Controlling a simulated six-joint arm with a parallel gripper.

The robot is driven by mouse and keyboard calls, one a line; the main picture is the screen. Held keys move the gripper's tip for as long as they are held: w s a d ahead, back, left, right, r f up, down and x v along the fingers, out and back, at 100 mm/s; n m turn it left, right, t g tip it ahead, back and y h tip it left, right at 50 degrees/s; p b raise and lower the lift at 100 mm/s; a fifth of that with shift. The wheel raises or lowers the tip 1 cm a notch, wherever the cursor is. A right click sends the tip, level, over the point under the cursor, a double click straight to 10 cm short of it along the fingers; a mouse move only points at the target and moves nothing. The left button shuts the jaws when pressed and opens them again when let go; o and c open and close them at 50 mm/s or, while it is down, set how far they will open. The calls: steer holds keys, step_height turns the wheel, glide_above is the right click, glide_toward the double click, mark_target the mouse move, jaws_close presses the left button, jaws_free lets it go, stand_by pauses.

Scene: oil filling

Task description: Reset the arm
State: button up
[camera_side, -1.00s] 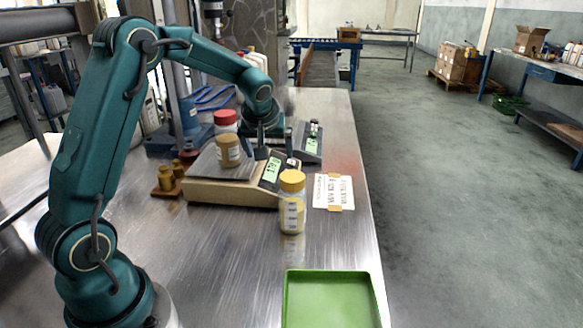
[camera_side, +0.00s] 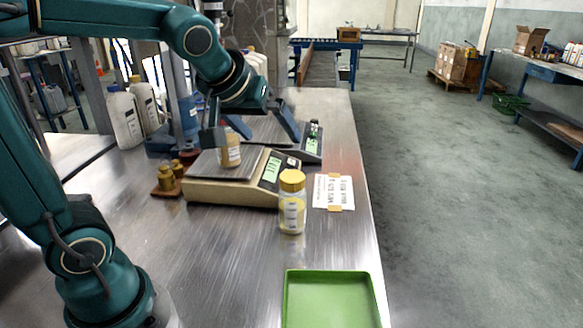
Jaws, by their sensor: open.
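My gripper (camera_side: 252,134) is open and empty, with its fingers spread wide above the scales. One finger is at the left, close in the picture to a small amber jar (camera_side: 231,153); I cannot tell if they touch. The jar stands on the pan of the beige scale (camera_side: 230,194), and its top is partly hidden by my gripper. A clear bottle with a yellow lid and pale contents (camera_side: 292,213) stands upright on the table in front of the scale. A second, darker scale (camera_side: 312,150) sits behind, partly covered by my gripper.
A green tray (camera_side: 330,273) lies at the table's front right. A taped paper label (camera_side: 334,192) lies right of the bottle. Brass weights in a wooden holder (camera_side: 168,182) stand left of the scale. White jugs (camera_side: 124,118) stand at the back left. The front middle table is clear.

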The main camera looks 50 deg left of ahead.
steer(key=s+d+f+m+g+h, duration=0.1)
steer(key=s+d+f+m, duration=0.2)
steer(key=s, duration=0.4)
steer(key=s+d+f+m+h, duration=0.2)
steer(key=s+d+f+m, duration=0.1)
steer(key=s+d, duration=0.2)
steer(key=shift+s+m+g, duration=0.3)
steer(key=shift+s+g, duration=0.1)
steer(key=shift+s, duration=0.45)
